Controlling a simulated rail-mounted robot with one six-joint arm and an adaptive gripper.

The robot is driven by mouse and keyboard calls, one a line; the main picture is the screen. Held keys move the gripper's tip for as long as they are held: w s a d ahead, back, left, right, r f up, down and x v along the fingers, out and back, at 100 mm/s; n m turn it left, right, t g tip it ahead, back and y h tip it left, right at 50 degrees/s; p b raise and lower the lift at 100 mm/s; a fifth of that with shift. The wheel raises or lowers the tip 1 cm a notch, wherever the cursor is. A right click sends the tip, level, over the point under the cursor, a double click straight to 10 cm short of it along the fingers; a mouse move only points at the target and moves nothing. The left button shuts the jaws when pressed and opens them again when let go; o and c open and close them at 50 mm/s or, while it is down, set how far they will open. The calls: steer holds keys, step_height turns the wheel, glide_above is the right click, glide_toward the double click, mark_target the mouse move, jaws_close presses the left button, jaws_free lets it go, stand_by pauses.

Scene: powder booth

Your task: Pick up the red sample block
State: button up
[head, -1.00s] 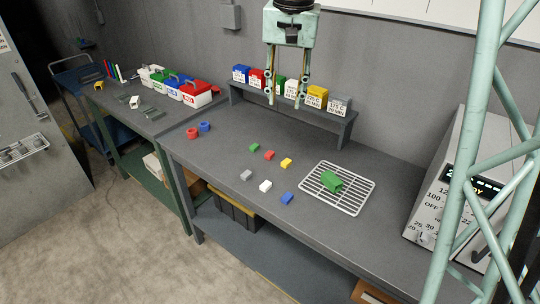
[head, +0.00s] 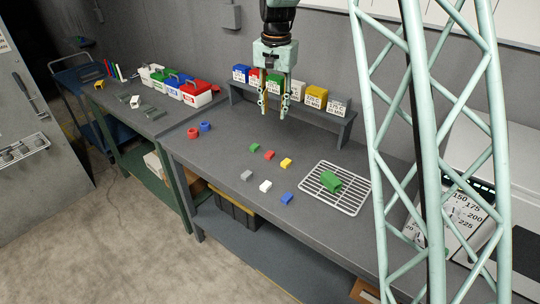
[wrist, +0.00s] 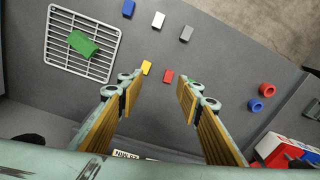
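The red sample block (head: 269,155) lies on the grey workbench between a green block (head: 254,147) and a yellow block (head: 286,163). In the wrist view the red block (wrist: 168,76) shows between the fingers' directions, beyond the tips, with the yellow block (wrist: 146,67) to its left. My gripper (head: 273,112) hangs above the bench behind the red block, fingers pointing down. In the wrist view my gripper (wrist: 158,88) is wide open with nothing between its fingers.
Grey (head: 246,175), white (head: 265,186) and blue (head: 287,198) blocks lie nearer the front edge. A wire rack (head: 347,203) holds a larger green piece (head: 330,181). A shelf (head: 345,129) with several coloured boxes stands behind. Red (head: 193,133) and blue (head: 205,126) rings lie left.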

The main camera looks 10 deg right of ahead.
steer(key=m+p, duration=0.1)
steer(key=m, duration=0.1)
glide_above(270, 153)
step_height(270, 153, down, 13)
steer(key=shift+s+g, duration=0.15)
steer(key=shift+g, duration=0.25)
steer(key=shift+f, duration=0.1)
steer(key=shift+f, duration=4.2)
steer(key=shift+f, duration=0.1)
steer(key=shift+a+f, duration=0.1)
steer(key=shift+f, duration=2.4)
steer(key=shift+c, duration=0.7)
